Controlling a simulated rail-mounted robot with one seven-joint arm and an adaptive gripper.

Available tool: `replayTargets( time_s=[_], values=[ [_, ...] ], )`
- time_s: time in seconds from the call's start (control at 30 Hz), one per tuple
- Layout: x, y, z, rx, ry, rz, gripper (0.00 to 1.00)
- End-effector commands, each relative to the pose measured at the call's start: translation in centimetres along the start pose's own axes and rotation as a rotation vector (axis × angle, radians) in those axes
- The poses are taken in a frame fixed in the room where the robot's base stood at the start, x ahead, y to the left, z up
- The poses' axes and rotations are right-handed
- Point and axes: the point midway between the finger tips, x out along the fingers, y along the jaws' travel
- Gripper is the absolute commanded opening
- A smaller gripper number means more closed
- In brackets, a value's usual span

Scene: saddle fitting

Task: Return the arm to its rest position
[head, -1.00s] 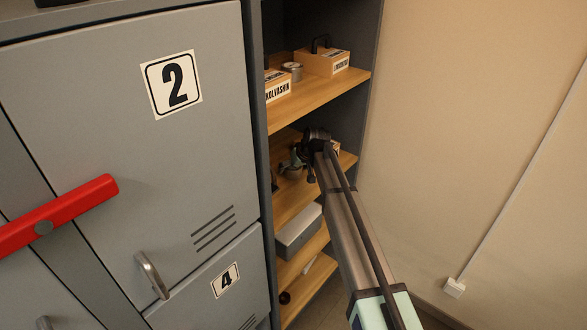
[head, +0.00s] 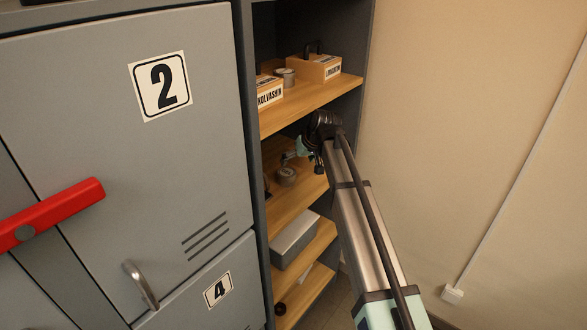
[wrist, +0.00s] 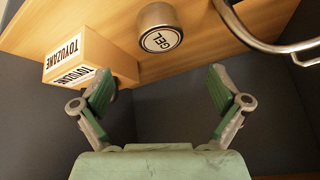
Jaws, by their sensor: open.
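My gripper (head: 299,151) is at the middle shelf of the open cabinet, above and beside a round tin (head: 287,177). In the wrist view my gripper (wrist: 162,74) has its two green fingers spread wide with nothing between them. Beyond the fingers are a tin marked GEL (wrist: 160,30) and a wooden box marked TOYUZANE (wrist: 92,58), both on the wooden shelf (wrist: 205,50). The fingers look clear of both. My arm reaches in from the lower right and hides part of the shelves.
A curved metal bar (wrist: 262,32) crosses the wrist view's upper right. Labelled boxes (head: 318,68) stand on the upper shelf; a grey metal box (head: 294,240) sits lower. Locker door 2 (head: 100,130) with a red bar (head: 50,213) is left. A bare wall (head: 460,130) is right.

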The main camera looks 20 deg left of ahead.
Motion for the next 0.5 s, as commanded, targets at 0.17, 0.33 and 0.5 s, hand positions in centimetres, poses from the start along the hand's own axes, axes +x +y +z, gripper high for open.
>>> replayTargets(
  time_s=[0.17,0.33,0.5],
  values=[
    [-0.83,0.01,0.07,0.001,-0.001,0.000,0.98],
    [-0.90,0.01,0.04,0.001,-0.001,0.000,0.98],
    [-0.88,0.02,0.04,0.001,-0.001,0.000,0.98]
  ],
)
